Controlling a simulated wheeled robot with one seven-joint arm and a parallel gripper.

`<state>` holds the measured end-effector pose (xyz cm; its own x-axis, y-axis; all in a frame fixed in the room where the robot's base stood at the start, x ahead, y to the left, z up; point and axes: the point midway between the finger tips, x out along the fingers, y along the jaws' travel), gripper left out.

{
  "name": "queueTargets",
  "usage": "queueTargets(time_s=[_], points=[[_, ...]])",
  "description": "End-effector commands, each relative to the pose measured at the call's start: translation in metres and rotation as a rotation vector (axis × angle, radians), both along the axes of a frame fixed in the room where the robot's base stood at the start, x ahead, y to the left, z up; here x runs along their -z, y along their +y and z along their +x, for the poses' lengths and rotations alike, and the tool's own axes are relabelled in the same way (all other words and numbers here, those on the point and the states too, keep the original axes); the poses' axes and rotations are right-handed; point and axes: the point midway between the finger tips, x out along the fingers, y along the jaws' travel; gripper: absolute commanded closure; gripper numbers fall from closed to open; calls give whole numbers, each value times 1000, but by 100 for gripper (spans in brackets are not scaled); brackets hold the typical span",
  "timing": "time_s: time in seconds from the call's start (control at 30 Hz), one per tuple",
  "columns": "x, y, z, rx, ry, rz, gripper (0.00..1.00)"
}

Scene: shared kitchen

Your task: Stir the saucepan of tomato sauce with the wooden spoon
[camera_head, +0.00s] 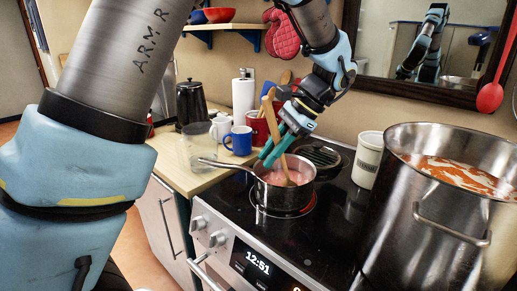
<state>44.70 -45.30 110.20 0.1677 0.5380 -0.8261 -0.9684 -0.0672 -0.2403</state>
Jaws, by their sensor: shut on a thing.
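The saucepan (285,199) is a small steel pan on a cooktop zone that glows red around its base. Its handle (226,165) points to the left. Pinkish-red sauce (272,177) shows inside it. My gripper (271,148) is over the pan, with its teal fingers shut on the wooden spoon (283,157). The spoon stands tilted, its top leaning left and its lower end in the sauce. The spoon's head is hidden in the sauce. The fingertips are close to the pan's rim; I cannot tell whether they touch it.
A large steel pot (420,245) of orange-red soup stands at the right. A blue mug (240,140), a clear container (198,151) and a dark kettle (191,103) stand on the left counter.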

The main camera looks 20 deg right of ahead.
Motion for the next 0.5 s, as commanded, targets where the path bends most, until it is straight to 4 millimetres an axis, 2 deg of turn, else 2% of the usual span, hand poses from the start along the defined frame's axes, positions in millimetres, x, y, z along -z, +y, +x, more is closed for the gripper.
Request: queueTargets(time_s=[0.27, 0.5], points=[[-2, -19, 22, -2, 0, 1, 100], [-1, -15, 47, -2, 0, 0, 100]])
